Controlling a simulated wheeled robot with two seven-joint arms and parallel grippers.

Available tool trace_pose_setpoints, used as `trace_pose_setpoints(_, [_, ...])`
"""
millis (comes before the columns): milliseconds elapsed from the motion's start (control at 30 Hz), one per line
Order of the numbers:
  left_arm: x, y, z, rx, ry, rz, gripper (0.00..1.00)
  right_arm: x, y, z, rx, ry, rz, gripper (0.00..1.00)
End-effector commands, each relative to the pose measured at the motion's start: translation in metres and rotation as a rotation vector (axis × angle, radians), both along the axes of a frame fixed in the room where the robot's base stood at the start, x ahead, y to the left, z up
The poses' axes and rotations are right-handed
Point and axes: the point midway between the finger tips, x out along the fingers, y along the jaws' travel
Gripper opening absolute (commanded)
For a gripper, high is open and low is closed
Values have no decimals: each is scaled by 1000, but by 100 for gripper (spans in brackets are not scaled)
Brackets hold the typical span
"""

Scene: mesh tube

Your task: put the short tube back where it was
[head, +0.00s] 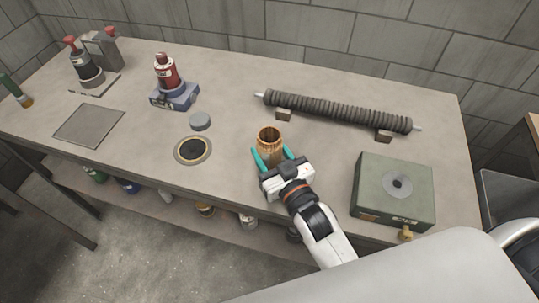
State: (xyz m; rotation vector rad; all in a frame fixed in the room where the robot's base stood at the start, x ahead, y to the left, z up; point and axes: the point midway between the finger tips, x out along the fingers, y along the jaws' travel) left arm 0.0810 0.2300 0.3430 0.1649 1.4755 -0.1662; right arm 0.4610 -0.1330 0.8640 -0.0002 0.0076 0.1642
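A short, ribbed copper-coloured tube (269,137) stands upright near the middle of the bench, its open top facing up. My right gripper (271,155) reaches in from the lower right, with one teal finger on each side of the tube's lower part. I cannot tell whether the fingers press on the tube or stand slightly apart from it. The tube's foot is hidden by the gripper, so I cannot tell whether it touches the bench. My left gripper is not in view.
A dark ring-edged disc (193,150) and a grey puck (200,121) lie left of the tube. A long ribbed roll (335,110) rests on two blocks behind. A green box (393,191) stands right. A red bottle in a blue holder (173,95) stands back left.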

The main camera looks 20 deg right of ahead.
Motion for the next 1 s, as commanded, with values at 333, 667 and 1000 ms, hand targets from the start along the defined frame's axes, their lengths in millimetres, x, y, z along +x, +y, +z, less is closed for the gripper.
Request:
trace_pose_setpoints(333, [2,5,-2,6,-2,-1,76,0,0,-12,-1,-2,0,27])
trace_pose_setpoints(667, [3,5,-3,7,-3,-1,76,0,0,-15,0,-1,0,73])
trace_pose_setpoints(1000, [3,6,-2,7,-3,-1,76,-4,-1,-12,0,1,0,73])
